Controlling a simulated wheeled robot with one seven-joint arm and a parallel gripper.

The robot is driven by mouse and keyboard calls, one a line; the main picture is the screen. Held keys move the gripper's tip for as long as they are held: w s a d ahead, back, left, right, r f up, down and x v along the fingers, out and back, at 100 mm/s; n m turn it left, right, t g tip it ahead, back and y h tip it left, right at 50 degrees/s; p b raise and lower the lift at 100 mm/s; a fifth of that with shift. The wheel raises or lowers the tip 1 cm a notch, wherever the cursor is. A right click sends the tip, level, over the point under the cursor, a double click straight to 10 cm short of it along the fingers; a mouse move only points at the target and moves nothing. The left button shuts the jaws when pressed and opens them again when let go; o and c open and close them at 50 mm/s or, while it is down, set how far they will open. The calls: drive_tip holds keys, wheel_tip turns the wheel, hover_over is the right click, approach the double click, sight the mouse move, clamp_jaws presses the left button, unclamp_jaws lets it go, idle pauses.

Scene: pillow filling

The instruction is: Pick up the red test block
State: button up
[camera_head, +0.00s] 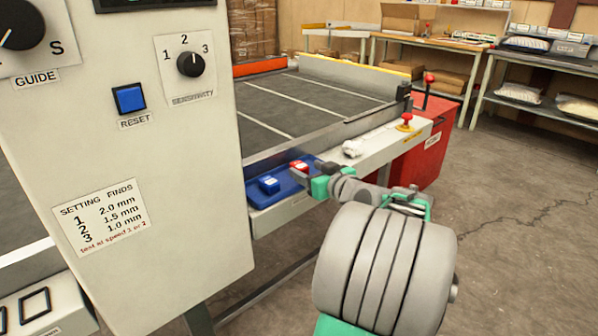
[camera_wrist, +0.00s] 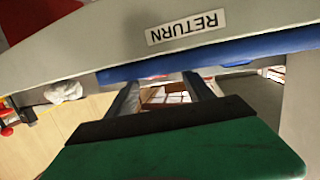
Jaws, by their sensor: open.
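The red test block (camera_head: 298,166) sits at the right end of a shallow blue tray (camera_head: 288,188) on the side ledge of the conveyor. A blue block (camera_head: 268,184) lies to its left in the same tray. My gripper (camera_head: 311,176) is at the tray's right end, close beside the red block. The head view does not show whether they touch. In the wrist view my two fingers (camera_wrist: 163,88) stand apart with a gap between them. The blue tray's edge (camera_wrist: 210,58) runs just beyond the fingertips. The red block is not clearly visible there.
A grey control panel (camera_head: 120,130) stands large at the left. A white crumpled item (camera_head: 352,148) and a red emergency button (camera_head: 406,117) are farther along the ledge. A red bin (camera_head: 433,140) stands beyond. Floor at the right is clear.

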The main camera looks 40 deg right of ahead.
sight(303, 168)
drive_tip(key=x, duration=0.3)
drive_tip(key=shift+w+f, duration=0.1)
drive_tip(key=shift+w, duration=0.1)
drive_tip(key=shift+s, duration=0.1)
clamp_jaws()
idle(0.3)
